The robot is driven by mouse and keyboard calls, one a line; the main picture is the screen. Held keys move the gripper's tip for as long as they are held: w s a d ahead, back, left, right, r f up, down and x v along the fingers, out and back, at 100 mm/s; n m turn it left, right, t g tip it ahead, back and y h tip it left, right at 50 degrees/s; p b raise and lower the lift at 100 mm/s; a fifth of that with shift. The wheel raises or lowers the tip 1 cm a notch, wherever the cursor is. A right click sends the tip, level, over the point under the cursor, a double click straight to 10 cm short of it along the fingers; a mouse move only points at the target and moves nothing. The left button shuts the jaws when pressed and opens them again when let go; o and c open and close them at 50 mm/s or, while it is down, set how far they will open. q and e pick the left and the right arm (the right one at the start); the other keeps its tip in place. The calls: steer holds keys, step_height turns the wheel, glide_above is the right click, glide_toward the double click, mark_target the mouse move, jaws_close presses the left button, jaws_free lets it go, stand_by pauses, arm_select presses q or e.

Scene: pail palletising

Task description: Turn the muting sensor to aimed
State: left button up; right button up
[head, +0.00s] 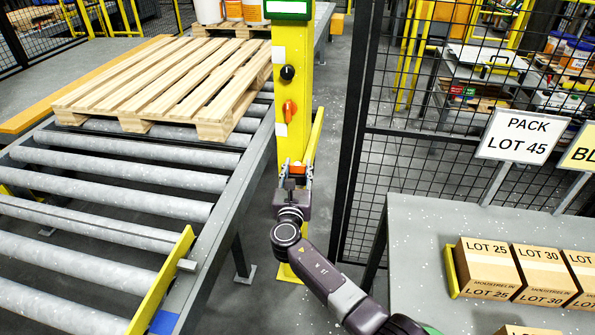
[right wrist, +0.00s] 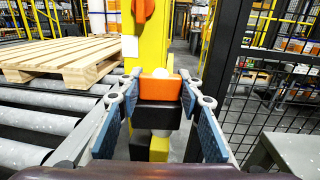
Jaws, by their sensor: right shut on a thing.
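The muting sensor (right wrist: 155,88) is a small block with an orange top or face and a black body, in front of the yellow post (head: 293,50). In the head view only a bit of its orange (head: 297,170) shows between the fingers. My right gripper (head: 295,176) reaches it from below and is shut on it. In the right wrist view, the blue-padded fingers of this gripper (right wrist: 158,108) stand on either side of the sensor. Which way the sensor is aimed I cannot tell. My left gripper is in neither view.
The post also carries a black knob (head: 287,73) and an orange switch (head: 289,110). A roller conveyor (head: 120,180) with a wooden pallet (head: 170,85) runs at left. A black mesh fence (head: 425,160) and a grey table (head: 415,235) with boxes (head: 490,268) stand at right.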

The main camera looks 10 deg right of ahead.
steer(key=shift+m+g+h+b, duration=0.3)
steer(key=shift+m+h+b, duration=0.15)
steer(key=shift+h, duration=0.35)
steer(key=o, duration=1.2)
steer(key=v, duration=1.2)
steer(key=shift+a+f, duration=0.1)
